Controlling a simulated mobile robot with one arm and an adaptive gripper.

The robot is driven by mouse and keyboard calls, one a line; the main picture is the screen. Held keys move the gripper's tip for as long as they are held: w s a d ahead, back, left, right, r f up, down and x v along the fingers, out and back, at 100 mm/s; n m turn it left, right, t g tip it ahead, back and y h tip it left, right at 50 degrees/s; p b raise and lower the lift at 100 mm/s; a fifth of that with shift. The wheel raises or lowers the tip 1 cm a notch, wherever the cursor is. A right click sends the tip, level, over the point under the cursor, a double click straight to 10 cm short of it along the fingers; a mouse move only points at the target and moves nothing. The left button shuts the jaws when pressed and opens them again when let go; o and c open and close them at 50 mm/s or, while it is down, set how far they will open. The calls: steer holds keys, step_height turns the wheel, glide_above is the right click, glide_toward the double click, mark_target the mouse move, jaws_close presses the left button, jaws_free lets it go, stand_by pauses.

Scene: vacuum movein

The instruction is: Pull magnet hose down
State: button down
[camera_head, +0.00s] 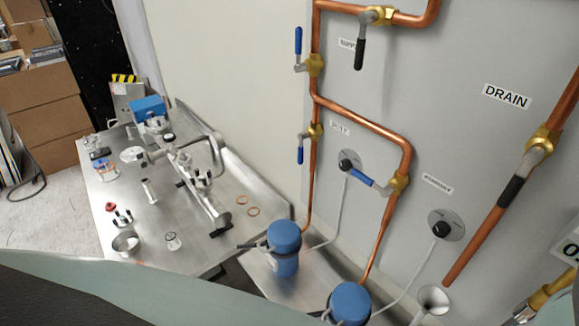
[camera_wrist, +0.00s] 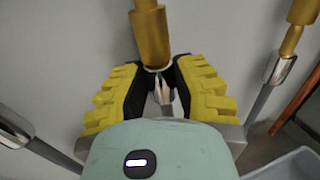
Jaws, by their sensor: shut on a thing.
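In the wrist view, my gripper (camera_wrist: 161,88) has its two yellow-padded fingers closed around the silver end of a hose, taken as the magnet hose (camera_wrist: 159,80). This silver end sits directly below a brass fitting (camera_wrist: 151,38) and appears to touch it. The rest of this hose is hidden behind my gripper's body. No label for it shows in the wrist view. In the head view my gripper and the held hose end do not show.
A second brass fitting with a silver hose end (camera_wrist: 281,68) stands to the right, and another silver hose end (camera_wrist: 14,127) to the left. In the head view are copper pipes (camera_head: 358,119), blue-capped canisters (camera_head: 284,240) and a metal table (camera_head: 160,225).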

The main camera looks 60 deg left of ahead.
step_height(320, 180, down, 4)
steer(key=b, duration=0.3)
steer(key=shift+w, duration=0.1)
steer(key=c, duration=0.7)
jaws_free()
steer(key=shift+r, duration=0.1)
steer(key=s+a, duration=0.2)
steer(key=s, duration=1)
